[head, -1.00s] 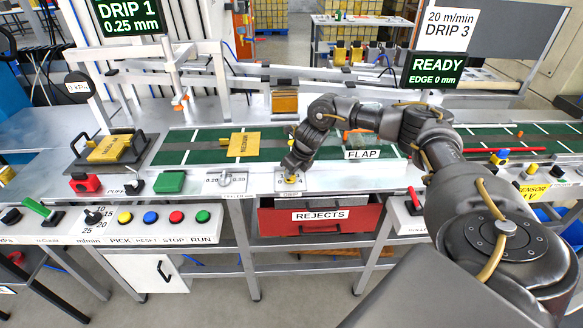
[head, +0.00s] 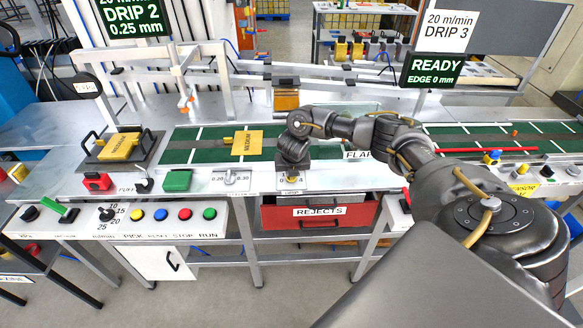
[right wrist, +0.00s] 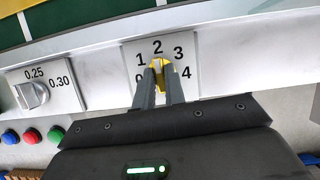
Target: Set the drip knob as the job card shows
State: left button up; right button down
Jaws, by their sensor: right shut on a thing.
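The yellow drip knob (right wrist: 158,64) sits on a white dial plate (right wrist: 187,91) marked 1, 2, 3 and 4, with a partly hidden mark at lower left. My right gripper (right wrist: 159,78) is shut on the knob, whose top points near the 2. In the head view my right gripper (head: 293,172) reaches down over the front ledge and hides most of the knob. The job card (head: 452,31) reads 20 m/min, DRIP 3. My left gripper is not in view.
A grey 0.25/0.30 selector (right wrist: 33,95) stands left of the drip dial. The red rejects bin (head: 280,215) is below the ledge. A yellow MEDIUM plate (head: 248,143) lies on the green belt behind. Coloured buttons (head: 160,214) line the lower left panel.

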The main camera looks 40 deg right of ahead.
jog(key=shift+m, duration=0.3)
jog(key=c, duration=1.5)
grip_release()
jog(key=shift+o, duration=0.2)
jog(key=v, duration=0.4)
jog(key=shift+a+r, duration=0.1)
jog(key=shift+r, duration=0.2)
jog(key=p+v, duration=0.3)
jog(key=v, duration=0.3)
